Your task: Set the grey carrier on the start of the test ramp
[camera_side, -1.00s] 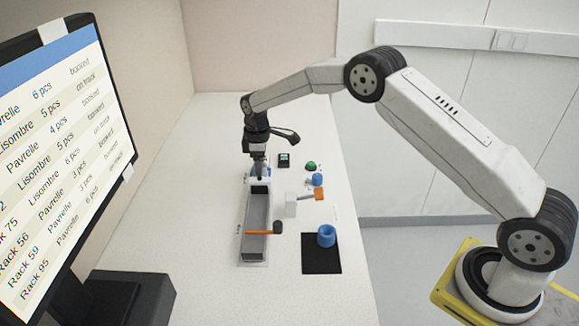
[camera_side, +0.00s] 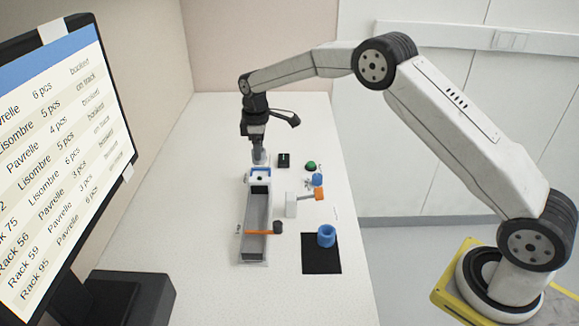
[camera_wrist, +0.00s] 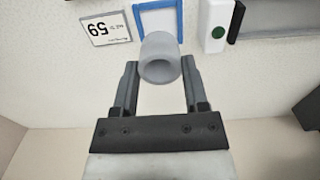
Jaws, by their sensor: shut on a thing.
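The grey carrier (camera_wrist: 160,62), a hollow cylinder with a round opening, is between the two fingers of my gripper (camera_wrist: 158,82) in the wrist view. My gripper is shut on it. In the side view my gripper (camera_side: 259,158) holds the grey carrier above the far end of the test ramp (camera_side: 256,212), a long grey trough. A blue and white frame (camera_side: 258,174) stands at that far end, just below the carrier. The blue frame also shows beyond the carrier in the wrist view (camera_wrist: 142,18). The carrier hides part of it there.
An orange bar with a dark end (camera_side: 259,232) crosses the trough. A blue ring-shaped piece (camera_side: 326,236) stands on a black mat (camera_side: 321,262). A white block (camera_side: 291,206), green button (camera_side: 310,165) and black box (camera_side: 283,160) are right of the ramp. A monitor stands left.

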